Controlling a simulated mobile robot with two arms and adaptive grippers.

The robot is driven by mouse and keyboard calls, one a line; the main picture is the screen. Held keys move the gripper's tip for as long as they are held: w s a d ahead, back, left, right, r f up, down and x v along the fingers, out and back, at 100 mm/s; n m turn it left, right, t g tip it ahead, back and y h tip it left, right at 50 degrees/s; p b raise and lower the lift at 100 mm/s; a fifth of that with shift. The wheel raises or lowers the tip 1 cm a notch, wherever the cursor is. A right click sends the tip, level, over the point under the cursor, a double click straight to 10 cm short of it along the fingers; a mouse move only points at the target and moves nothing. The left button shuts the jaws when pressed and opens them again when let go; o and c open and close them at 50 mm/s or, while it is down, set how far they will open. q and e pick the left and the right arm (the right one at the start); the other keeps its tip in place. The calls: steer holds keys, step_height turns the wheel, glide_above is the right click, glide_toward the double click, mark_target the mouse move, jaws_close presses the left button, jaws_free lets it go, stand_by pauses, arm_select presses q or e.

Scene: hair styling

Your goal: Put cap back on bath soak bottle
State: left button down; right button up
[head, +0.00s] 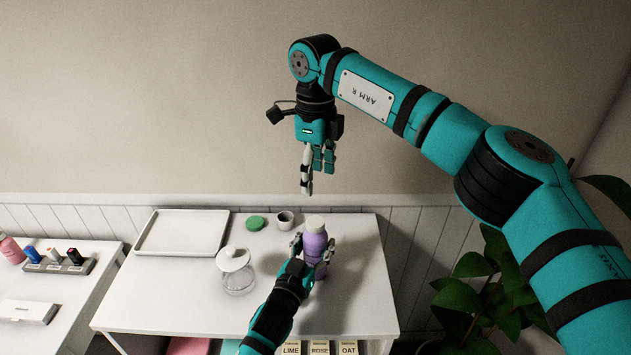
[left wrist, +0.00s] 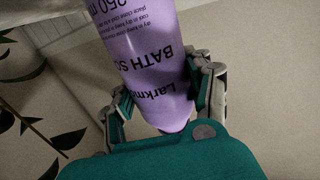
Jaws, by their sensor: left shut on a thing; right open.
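The purple bath soak bottle (head: 314,243) stands upright on the white table, toward its right side. Its top looks paler and pinkish; I cannot tell whether that is a cap or the bare shoulder. My left gripper (head: 312,248) is shut on the bottle's sides. In the left wrist view the bottle (left wrist: 145,65) shows its "BATH SO" label between the fingers. My right gripper (head: 315,180) is open and empty, pointing down well above the bottle.
A green round piece (head: 255,223) lies left of the cup-like piece. A lidded glass jar (head: 236,272) stands left of my left gripper. An empty white tray (head: 182,232) lies at the back left. LIME, ROSE and OAT boxes (head: 319,347) are at the front. The table's right side is clear.

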arm_select(q)
steer(key=shift+c, duration=2.2)
jaws_free()
steer(key=v, duration=1.2)
steer(key=shift+a+f, duration=0.1)
